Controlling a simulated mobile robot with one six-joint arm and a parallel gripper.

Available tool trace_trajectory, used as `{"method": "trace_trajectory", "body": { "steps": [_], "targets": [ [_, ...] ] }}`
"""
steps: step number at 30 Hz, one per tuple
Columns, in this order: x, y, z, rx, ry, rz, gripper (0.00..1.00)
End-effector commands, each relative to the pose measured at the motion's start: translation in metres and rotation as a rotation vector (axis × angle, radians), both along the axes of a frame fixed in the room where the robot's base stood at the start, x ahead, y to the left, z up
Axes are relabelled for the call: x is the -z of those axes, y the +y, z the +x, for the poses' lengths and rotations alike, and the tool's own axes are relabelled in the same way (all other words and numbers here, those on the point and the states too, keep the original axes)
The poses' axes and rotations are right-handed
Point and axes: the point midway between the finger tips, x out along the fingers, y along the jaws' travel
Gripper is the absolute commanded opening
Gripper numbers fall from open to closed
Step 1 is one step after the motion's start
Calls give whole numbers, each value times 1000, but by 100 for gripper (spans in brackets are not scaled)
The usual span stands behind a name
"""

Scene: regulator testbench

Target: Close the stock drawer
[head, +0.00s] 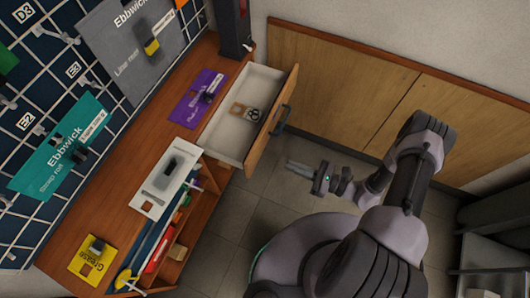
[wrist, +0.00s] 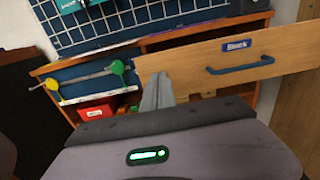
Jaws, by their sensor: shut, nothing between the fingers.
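The stock drawer (head: 242,120) stands pulled out from the wooden bench in the head view. Its white inside holds a small brown piece and a dark ring-like part. Its wooden front (wrist: 220,62) fills the right of the wrist view, with a blue "Stock" label (wrist: 237,44) and a blue bar handle (wrist: 240,67). My gripper (head: 290,166) is shut and empty, in front of the drawer front and apart from the handle in the head view. In the wrist view the shut fingers (wrist: 157,92) overlap the left end of the drawer front; I cannot tell whether they touch it.
The bench top (head: 110,205) carries a purple card (head: 200,97), a white plate (head: 165,180) and a yellow Grease card (head: 92,260). A wire grid with hanging cards stands behind. Open shelves with a red bin (wrist: 97,108) lie beside the drawer. Clear tiled floor (head: 240,215) lies in front.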

Motion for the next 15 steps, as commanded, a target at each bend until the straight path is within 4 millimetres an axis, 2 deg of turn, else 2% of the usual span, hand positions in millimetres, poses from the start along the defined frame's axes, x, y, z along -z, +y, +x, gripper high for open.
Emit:
{"method": "trace_trajectory", "body": {
  "steps": [3,9,15],
  "targets": [
    [3,27,8,-8,1,0,0],
    [3,67,22,-9,2,-2,0],
    [2,93,32,-7,0,-1,0]
  ]
}}
